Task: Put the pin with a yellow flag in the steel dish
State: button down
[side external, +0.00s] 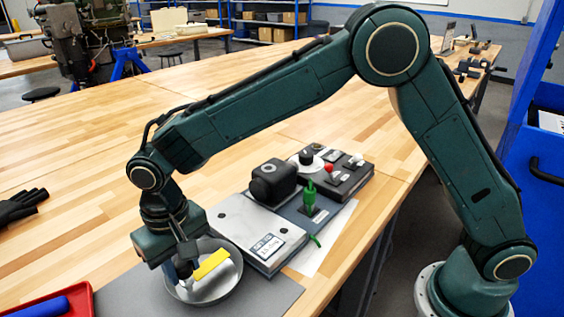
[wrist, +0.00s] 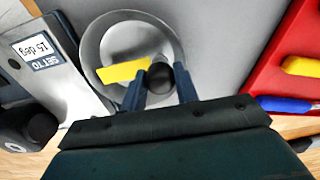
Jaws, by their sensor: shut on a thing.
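The pin with the yellow flag (side external: 211,264) is between the fingers of my gripper (side external: 183,262), and its flag sticks out to the right in the side view. In the wrist view my gripper (wrist: 160,92) is shut on the pin, with the yellow flag (wrist: 122,71) to the left of the fingers and a dark round part between them. The steel dish (side external: 232,279) is a round, shallow grey bowl. It also shows in the wrist view (wrist: 93,40). The fingers and flag are over the dish; whether the pin touches its bottom I cannot tell.
A grey device with a label plate (side external: 237,222), a black block (side external: 273,183) and a green lever (side external: 310,195) stands beside the dish. A red tray (side external: 58,301) with a blue-handled tool is at the lower left. A black glove (side external: 22,204) lies on the wooden bench.

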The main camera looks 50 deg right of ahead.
jog(key=shift+f, duration=0.2)
jog(key=c, duration=1.1)
grip_release()
jog(key=shift+o, duration=0.2)
notch_tip(320, 180, up, 12)
jog(key=shift+r, duration=0.15)
jog(key=shift+d, duration=0.1)
